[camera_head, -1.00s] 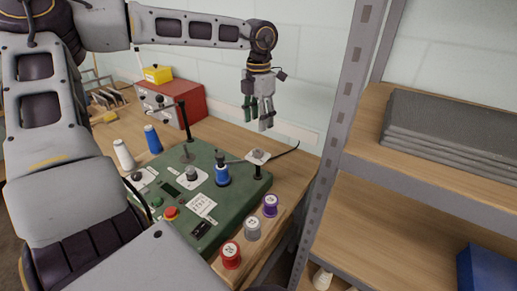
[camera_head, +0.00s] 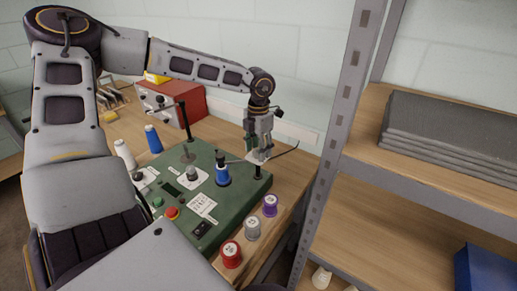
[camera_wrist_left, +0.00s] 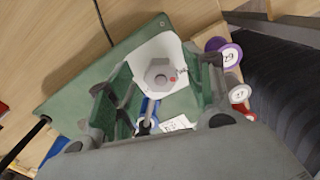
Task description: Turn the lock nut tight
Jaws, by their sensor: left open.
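The lock nut (camera_wrist_left: 160,74), a grey hexagon with a small red mark, sits on a white plate (camera_wrist_left: 155,48) at a corner of the green machine in the left wrist view. My left gripper (camera_wrist_left: 162,88) is open, with one finger on each side of the nut; I cannot tell if they touch it. In the head view my left gripper (camera_head: 259,152) points down over the white plate on its short post and hides the nut. My right gripper is not in view.
The green machine (camera_head: 222,218) carries a blue spool (camera_head: 222,175), a red button (camera_head: 171,213) and an upright black post (camera_head: 185,125). A shelf upright (camera_head: 330,150) stands close on the right.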

